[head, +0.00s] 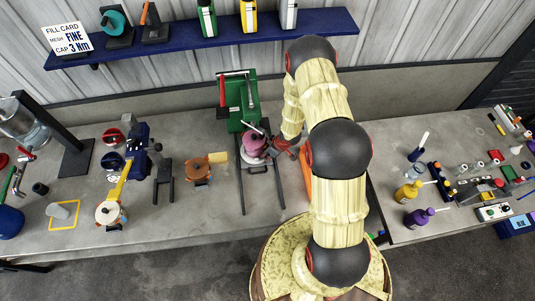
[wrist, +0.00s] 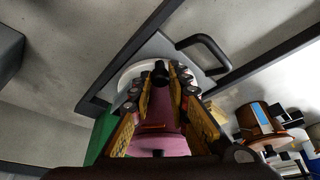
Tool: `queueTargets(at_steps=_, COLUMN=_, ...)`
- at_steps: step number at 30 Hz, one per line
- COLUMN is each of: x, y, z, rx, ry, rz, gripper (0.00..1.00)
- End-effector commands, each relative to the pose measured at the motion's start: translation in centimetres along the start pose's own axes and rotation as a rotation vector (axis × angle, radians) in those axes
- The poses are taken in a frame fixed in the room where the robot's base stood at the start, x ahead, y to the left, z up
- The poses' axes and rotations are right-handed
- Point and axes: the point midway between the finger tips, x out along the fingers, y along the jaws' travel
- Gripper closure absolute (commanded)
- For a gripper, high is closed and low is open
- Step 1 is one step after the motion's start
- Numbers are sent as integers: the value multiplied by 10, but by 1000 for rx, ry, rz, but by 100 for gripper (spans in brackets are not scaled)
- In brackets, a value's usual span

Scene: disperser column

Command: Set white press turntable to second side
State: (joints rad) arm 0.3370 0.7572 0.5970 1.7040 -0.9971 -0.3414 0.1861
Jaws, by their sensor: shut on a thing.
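The white press turntable (wrist: 132,72) shows as a pale disc under a pink pot (wrist: 160,142) in the wrist view. A dark loop handle (wrist: 208,50) stands out beside it. In the head view the pink pot (head: 254,145) sits low in the green press (head: 238,98), with the pale turntable edge (head: 257,161) just below it. My gripper (wrist: 160,85) is shut on the pink pot, its yellow fingers on both sides. A black knob shows between the fingertips. In the head view my gripper (head: 284,149) reaches the pot from the right. Exact contact is partly hidden.
The press has dark rails (head: 240,190) running toward the bench front. An orange block (head: 306,178) stands right, partly behind my arm. Bare bench (head: 215,222) lies in front.

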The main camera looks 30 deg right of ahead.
Motion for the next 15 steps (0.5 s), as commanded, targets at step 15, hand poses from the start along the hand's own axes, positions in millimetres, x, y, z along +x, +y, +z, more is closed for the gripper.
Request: queueTargets(at_steps=15, x=0, y=1, z=-1, rx=-1, ry=1, rz=2, gripper=75)
